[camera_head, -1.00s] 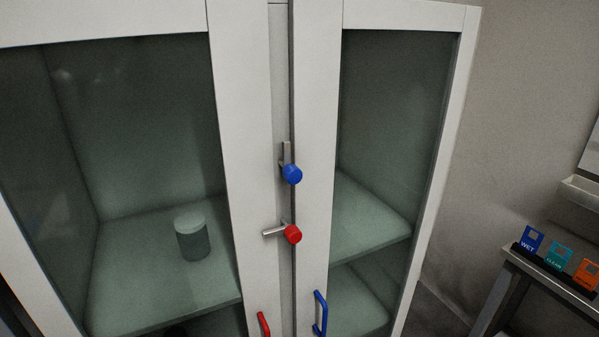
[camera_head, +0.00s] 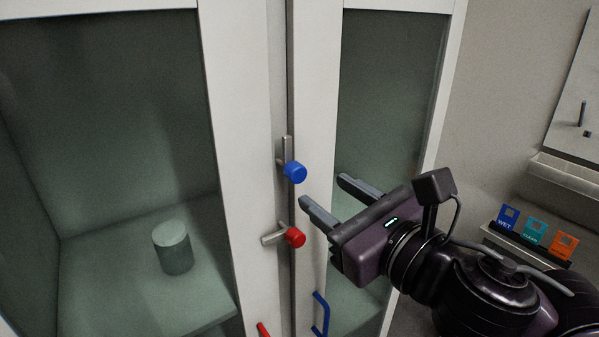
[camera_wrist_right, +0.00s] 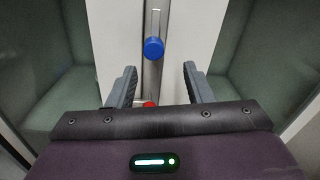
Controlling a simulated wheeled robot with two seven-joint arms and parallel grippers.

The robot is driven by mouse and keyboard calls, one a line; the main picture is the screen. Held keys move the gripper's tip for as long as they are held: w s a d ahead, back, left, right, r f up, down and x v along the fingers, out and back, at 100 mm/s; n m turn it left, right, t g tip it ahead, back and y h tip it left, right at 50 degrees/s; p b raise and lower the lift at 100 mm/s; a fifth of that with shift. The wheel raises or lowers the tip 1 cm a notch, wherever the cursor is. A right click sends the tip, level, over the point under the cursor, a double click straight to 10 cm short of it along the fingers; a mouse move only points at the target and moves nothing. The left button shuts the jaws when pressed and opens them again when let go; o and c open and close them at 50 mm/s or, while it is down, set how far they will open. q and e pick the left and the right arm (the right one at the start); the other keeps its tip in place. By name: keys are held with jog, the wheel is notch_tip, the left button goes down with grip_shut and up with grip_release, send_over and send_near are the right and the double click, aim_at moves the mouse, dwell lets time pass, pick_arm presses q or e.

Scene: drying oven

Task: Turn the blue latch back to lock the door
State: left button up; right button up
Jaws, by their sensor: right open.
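The blue latch (camera_head: 295,172) is a round blue knob with a grey metal bar pointing straight up, on the frame between the two cabinet doors. In the right wrist view the blue latch (camera_wrist_right: 154,47) lies between and beyond the fingertips. My right gripper (camera_head: 323,189) is open and empty, to the right of the latch and slightly below it, apart from it. It also frames the lower wrist view (camera_wrist_right: 160,72). The right door (camera_head: 314,130) looks closed against the middle post. My left gripper is in neither view.
A red latch (camera_head: 295,237) sits just below, its bar pointing left. Blue (camera_head: 321,314) and red (camera_head: 263,329) door handles are lower. A jar (camera_head: 173,247) stands behind the left glass. WET, CLEAN and orange cards (camera_head: 535,232) stand at the right.

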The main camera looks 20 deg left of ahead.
aim_at(300, 177)
jog(key=shift+n, duration=0.5)
jog(key=x, duration=0.2)
jog(key=p+x, duration=0.1)
jog(key=x, duration=0.1)
jog(key=s+x, duration=0.1)
jog(key=x, duration=0.2)
jog(key=shift+w+a+r+p, duration=0.1)
jog(key=shift+a+r+p, duration=0.2)
jog(key=shift+a, duration=0.1)
jog(key=shift+d, duration=0.1)
jog(key=shift+c, duration=0.5)
jog(key=c, duration=0.9)
